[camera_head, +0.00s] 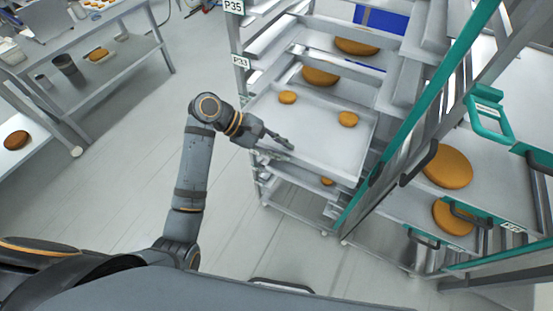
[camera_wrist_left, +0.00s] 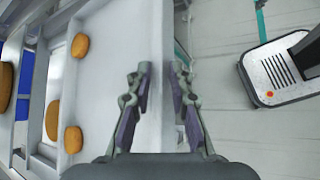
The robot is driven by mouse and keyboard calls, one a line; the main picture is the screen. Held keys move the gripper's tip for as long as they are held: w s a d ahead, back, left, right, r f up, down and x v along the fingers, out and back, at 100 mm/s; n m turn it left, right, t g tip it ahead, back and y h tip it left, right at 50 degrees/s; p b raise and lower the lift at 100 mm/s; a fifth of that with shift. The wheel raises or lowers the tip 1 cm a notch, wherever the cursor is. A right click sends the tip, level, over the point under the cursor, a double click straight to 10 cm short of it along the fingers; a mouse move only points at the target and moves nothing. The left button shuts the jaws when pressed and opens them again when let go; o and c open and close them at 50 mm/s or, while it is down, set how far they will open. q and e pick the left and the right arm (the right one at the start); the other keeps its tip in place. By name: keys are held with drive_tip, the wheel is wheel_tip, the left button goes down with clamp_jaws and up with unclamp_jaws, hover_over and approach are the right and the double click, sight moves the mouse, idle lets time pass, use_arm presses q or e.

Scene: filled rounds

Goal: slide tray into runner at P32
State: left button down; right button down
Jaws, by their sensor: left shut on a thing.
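A light grey tray (camera_head: 312,127) carries two small round golden-brown pieces, one on the left (camera_head: 287,97) and one on the right (camera_head: 348,119). My left gripper (camera_head: 284,143) is shut on the tray's near rim, left of its middle. In the left wrist view the fingers (camera_wrist_left: 160,80) stand on either side of the tray's edge (camera_wrist_left: 148,60). The tray is at the open front of a metal rack; how far it sits on the runners is hard to tell. Labels P35 (camera_head: 233,6) and P33 (camera_head: 240,62) show on the rack's left post. No P32 label is readable. My right gripper is out of view.
Other rack levels hold trays with larger rounds (camera_head: 320,76). A teal-framed rack or cart (camera_head: 440,95) with dark handles stands close on the right, with large rounds (camera_head: 446,167) on its shelves. A steel table (camera_head: 100,75) is at upper left. Floor between is clear.

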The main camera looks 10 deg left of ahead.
use_arm(q)
drive_tip(key=shift+w+d+r+p, duration=0.15)
drive_tip(key=shift+w+p, duration=0.3)
drive_tip(key=shift+w, duration=0.05)
drive_tip(key=shift+w+d+p, duration=0.15)
drive_tip(key=shift+w+d, duration=0.1)
drive_tip(key=shift+w, duration=0.45)
drive_tip(key=shift+w+d+p, duration=0.1)
drive_tip(key=shift+w+d, duration=0.1)
drive_tip(key=shift+w, duration=0.5)
drive_tip(key=shift+w+d+p, duration=0.15)
drive_tip(key=shift+w+d, duration=0.1)
drive_tip(key=shift+w, duration=0.45)
hover_over(300, 130)
drive_tip(key=s, duration=0.2)
drive_tip(key=shift+s+a+f, duration=0.2)
drive_tip(key=shift+a+f, duration=0.05)
drive_tip(key=shift+a, duration=0.15)
drive_tip(key=shift+w+d+b, duration=0.2)
drive_tip(key=shift+w+b, duration=0.05)
drive_tip(key=shift+w, duration=0.35)
drive_tip(key=shift+w+d+b, duration=0.2)
drive_tip(key=shift+w+b, duration=0.05)
drive_tip(key=shift+w, duration=0.35)
drive_tip(key=shift+p, duration=0.7)
drive_tip(key=shift+f, duration=0.75)
drive_tip(key=c, duration=1.2)
unclamp_jaws()
drive_tip(key=shift+s, duration=0.1)
drive_tip(key=shift+o, duration=0.2)
